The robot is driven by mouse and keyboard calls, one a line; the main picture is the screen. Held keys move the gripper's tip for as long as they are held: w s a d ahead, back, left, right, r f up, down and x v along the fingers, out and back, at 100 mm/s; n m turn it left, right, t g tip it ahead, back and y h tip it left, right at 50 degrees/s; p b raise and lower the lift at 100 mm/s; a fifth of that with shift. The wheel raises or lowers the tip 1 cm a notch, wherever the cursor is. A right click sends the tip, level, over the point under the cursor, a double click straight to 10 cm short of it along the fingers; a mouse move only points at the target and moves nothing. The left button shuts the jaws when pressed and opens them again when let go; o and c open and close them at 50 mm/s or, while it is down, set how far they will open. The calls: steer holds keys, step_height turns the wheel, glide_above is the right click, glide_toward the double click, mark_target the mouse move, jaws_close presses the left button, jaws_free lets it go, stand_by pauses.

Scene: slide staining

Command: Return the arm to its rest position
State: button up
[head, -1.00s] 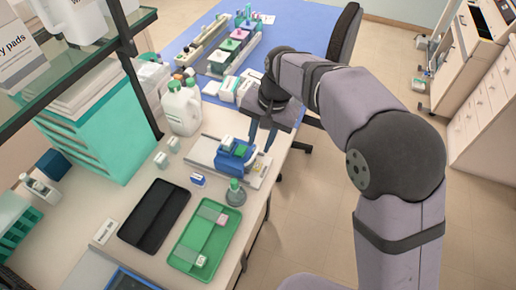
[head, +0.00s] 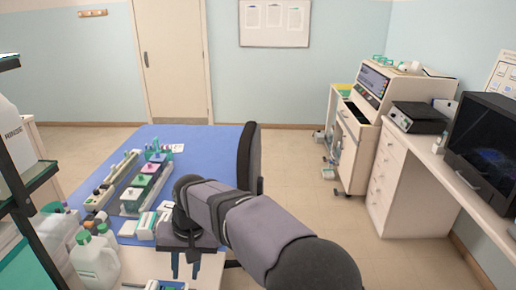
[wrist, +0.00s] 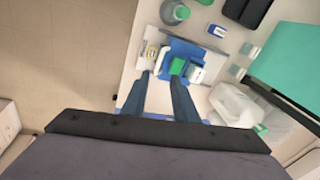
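My gripper (head: 186,264) hangs at the end of my bent arm, fingers pointing down, near the bottom of the head view. In the wrist view my gripper's two blue-grey fingers (wrist: 158,88) stand apart with nothing held between them. Beyond the fingertips in that view is a blue device (wrist: 183,48) with a green block and a white block on it, seated on a pale plate. Only the top edge of this device shows at the bottom of the head view. The arm's lower part is cut off by the frame.
White jugs (head: 95,262) stand left of my gripper, beside a dark-framed shelf. A blue table (head: 205,148) with racks of colored blocks lies ahead, and a dark chair (head: 249,160) stands at its right. Open floor (head: 310,205) lies to the right.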

steer(key=s+d+f+n+h, duration=0.1)
steer(key=s+d+f+n, duration=0.1)
steer(key=s+d+f, duration=0.35)
steer(key=s+d+f+n+h, duration=0.1)
steer(key=s+d+f+n, duration=0.15)
steer(key=d+f, duration=0.45)
steer(key=s+d+m+g, duration=0.15)
steer(key=s+d, duration=0.25)
steer(key=d, duration=0.4)
steer(key=s+d+m, duration=0.2)
steer(key=s+d, duration=0.3)
steer(key=d, duration=0.3)
steer(key=w+d+r+m+t, duration=0.1)
steer(key=w+d+r+m, duration=0.1)
steer(key=d, duration=0.4)
steer(key=shift+r+m, duration=0.5)
steer(key=shift+r, duration=0.2)
